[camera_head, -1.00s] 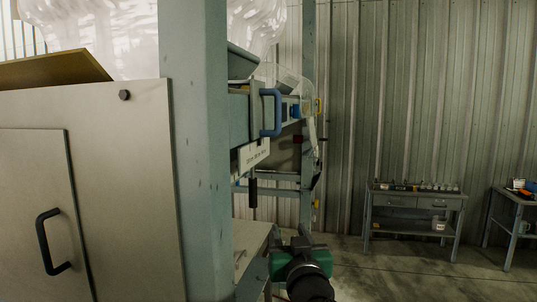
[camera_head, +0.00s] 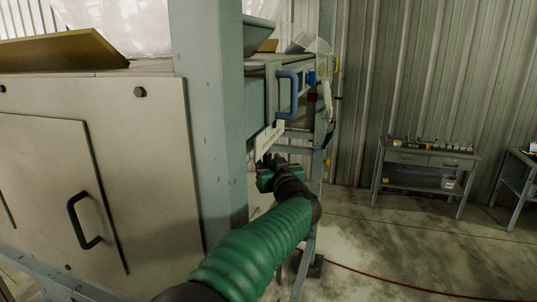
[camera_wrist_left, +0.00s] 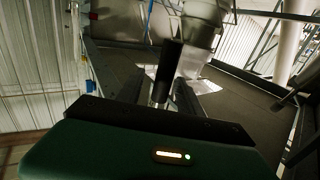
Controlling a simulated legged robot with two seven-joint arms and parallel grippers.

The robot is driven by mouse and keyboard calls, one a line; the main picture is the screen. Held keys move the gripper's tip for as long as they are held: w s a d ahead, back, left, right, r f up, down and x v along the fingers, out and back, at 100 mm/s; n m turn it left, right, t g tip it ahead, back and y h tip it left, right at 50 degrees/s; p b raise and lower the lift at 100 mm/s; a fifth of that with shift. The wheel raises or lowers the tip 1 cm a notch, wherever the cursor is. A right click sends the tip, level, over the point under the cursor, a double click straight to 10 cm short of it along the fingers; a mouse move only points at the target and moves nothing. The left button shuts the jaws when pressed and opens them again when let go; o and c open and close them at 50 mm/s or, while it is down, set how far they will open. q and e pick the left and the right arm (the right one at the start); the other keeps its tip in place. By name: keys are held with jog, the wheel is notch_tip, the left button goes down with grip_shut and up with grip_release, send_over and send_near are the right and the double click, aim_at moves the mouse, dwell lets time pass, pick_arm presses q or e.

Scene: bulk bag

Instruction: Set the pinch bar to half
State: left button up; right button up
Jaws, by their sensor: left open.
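A black cylindrical grip (camera_wrist_left: 169,72) on a short metal rod, which looks like the pinch bar's handle, stands straight ahead of my left gripper in the left wrist view. In the head view, my left gripper (camera_head: 271,162) is raised beside the frame post, just under a white label plate (camera_head: 270,138). It is open, and I see nothing held in it. The black grip is hidden there behind the gripper. I cannot tell whether the fingers touch the grip, nor read the bar's setting. My right gripper is not in view.
A thick blue-grey post (camera_head: 210,130) stands close left of my arm. A blue handle (camera_head: 287,95) juts out above the gripper. A cabinet (camera_head: 150,150) fills the left. A workbench (camera_head: 425,158) stands at the back right; the floor between is open, with a red hose (camera_head: 400,286).

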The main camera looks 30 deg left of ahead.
pick_arm(q)
jog(key=shift+w+a, duration=0.1)
jog(key=shift+a, duration=0.4)
jog(key=shift+d+r, duration=0.1)
jog(key=shift+d, duration=0.3)
jog(key=c, duration=0.8)
grip_shut()
jog(key=shift+a, duration=0.1)
jog(key=shift+s, duration=0.2)
